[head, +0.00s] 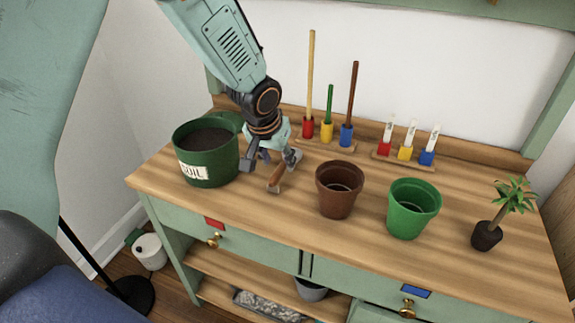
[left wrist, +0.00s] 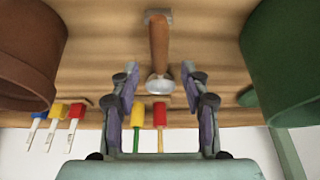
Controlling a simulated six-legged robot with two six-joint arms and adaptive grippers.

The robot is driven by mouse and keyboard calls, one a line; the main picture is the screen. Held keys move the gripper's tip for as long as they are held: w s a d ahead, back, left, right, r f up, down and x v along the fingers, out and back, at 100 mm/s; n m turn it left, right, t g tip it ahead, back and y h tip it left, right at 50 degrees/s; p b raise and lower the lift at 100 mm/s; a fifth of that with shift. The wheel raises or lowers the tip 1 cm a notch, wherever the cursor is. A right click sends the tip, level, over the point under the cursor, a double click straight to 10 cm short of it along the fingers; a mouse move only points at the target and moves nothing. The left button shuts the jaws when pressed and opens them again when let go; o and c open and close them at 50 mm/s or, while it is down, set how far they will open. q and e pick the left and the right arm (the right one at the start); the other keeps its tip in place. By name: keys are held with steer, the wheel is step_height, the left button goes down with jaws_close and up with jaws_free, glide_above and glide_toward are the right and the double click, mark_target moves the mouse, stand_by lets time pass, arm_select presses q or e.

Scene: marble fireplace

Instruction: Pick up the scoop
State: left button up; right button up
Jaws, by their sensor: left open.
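The scoop (head: 275,178) lies on the wooden bench top (head: 300,222), between the soil pot (head: 212,165) and the brown pot (head: 340,190). It has a wooden handle with metal ends; the head view hides part of it behind my gripper. My left gripper (head: 268,160) is open and empty, just above the scoop. In the left wrist view, the scoop's handle (left wrist: 159,42) points away ahead of the open fingers (left wrist: 160,76). Its rounded metal end (left wrist: 160,85) shows in the gap between them. I see no contact. My right gripper is not in view.
The dark green soil pot stands close on the left of the gripper, the brown pot on its right. A green pot (head: 413,208) and a small plant (head: 490,232) stand further right. Coloured tool holders (head: 327,133) and labelled tubes (head: 405,152) line the back.

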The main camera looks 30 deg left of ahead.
mark_target(279, 169)
arm_select(q)
steer(key=x, duration=0.3)
steer(key=shift+s+f+b, duration=0.15)
steer(key=shift+f+b, duration=0.2)
steer(key=shift+f, duration=0.15)
steer(key=shift+w+f, duration=0.3)
steer(key=shift+f, duration=0.05)
steer(key=shift+s+r, duration=0.1)
steer(key=shift+c, duration=0.6)
steer(key=c, duration=0.6)
jaws_close()
